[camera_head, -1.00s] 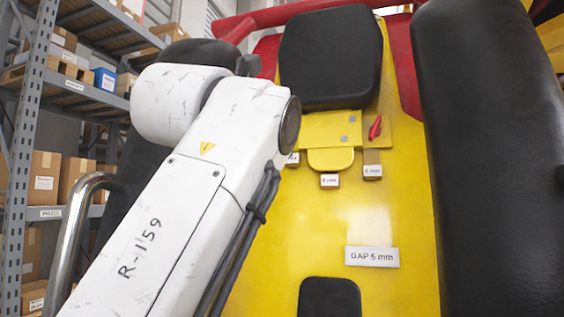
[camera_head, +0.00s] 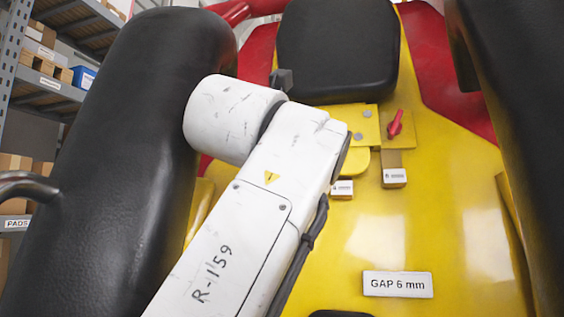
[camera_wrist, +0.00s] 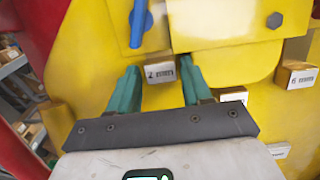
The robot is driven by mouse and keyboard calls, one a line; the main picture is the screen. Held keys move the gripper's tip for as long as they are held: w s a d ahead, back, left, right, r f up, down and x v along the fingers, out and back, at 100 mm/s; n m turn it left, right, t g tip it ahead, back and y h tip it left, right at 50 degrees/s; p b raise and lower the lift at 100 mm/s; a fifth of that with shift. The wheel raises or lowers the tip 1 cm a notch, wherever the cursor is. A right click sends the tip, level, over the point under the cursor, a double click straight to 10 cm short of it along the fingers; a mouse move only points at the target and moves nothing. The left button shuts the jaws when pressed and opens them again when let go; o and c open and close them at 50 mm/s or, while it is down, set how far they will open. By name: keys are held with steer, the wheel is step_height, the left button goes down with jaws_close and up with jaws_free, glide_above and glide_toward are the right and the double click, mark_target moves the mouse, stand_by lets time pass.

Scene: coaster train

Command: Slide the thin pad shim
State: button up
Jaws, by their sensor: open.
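Small shim blocks with white labels hang below a yellow bracket (camera_head: 353,115). In the head view, one block (camera_head: 394,171) seems to read 8 mm and another (camera_head: 342,188) seems to read 4 mm, partly behind my arm. In the wrist view, my gripper (camera_wrist: 160,72) is open, its green fingers on either side of a block (camera_wrist: 160,73) that seems to read 2. Whether they touch it is unclear. A block at the right (camera_wrist: 297,75) seems to read 6. A plate (camera_head: 397,284) reads GAP 6 mm. My arm hides my gripper in the head view.
Large black padded bars (camera_head: 110,150) stand at both sides of the yellow seat back, with a black headrest (camera_head: 337,50) above. A red lever (camera_head: 396,123) is on the bracket's right; a blue lever (camera_wrist: 139,22) shows in the wrist view. Shelves stand behind at left.

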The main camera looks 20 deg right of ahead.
steer(key=shift+c, duration=0.5)
jaws_close()
